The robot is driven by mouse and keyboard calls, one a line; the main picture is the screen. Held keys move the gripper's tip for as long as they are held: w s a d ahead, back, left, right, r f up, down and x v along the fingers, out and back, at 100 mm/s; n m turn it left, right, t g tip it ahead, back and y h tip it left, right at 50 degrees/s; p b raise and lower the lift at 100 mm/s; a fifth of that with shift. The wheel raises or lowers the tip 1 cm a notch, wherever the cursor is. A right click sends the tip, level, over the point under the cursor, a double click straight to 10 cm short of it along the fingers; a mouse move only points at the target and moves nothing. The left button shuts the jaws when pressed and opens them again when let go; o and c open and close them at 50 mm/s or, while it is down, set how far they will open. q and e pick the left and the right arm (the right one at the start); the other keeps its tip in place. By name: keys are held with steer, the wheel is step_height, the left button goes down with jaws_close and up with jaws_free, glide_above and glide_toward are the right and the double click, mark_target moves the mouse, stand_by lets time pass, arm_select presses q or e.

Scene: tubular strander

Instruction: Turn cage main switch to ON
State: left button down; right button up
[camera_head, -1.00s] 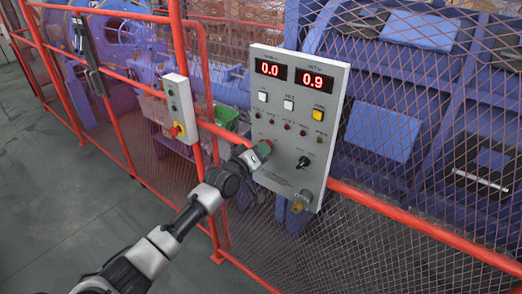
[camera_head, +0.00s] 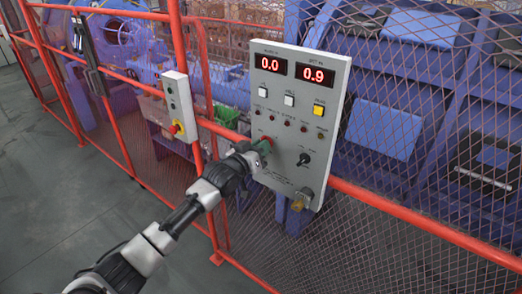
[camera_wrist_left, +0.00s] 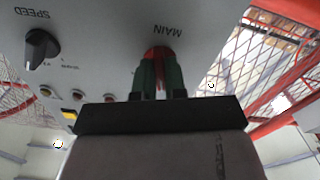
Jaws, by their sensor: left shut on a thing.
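The grey control panel (camera_head: 328,140) is mounted at the red fence rail. The red main switch (camera_wrist_left: 157,51) sits under the label MAIN in the left wrist view, with only part showing. My left gripper (camera_head: 263,147) is at the panel's lower left. In the left wrist view its green-padded fingers (camera_wrist_left: 158,70) are on both sides of the switch, shut on it. In the head view the gripper covers the switch, and I cannot tell which position it points to. My right gripper is in neither view.
A black speed knob (camera_head: 303,159) is right of my gripper. Small lamps and push buttons are above, with red displays reading 0.0 and 0.9. A box with a red emergency button (camera_head: 176,128) hangs on the fence to the left. A red rail (camera_head: 420,226) runs right.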

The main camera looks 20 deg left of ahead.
arm_select(q)
steer(key=shift+m+b, duration=0.7)
steer(key=shift+m, duration=5.5)
steer(key=c, duration=1.2)
jaws_free()
steer(key=shift+b+v, duration=1.6)
steer(key=shift+v, duration=3.8)
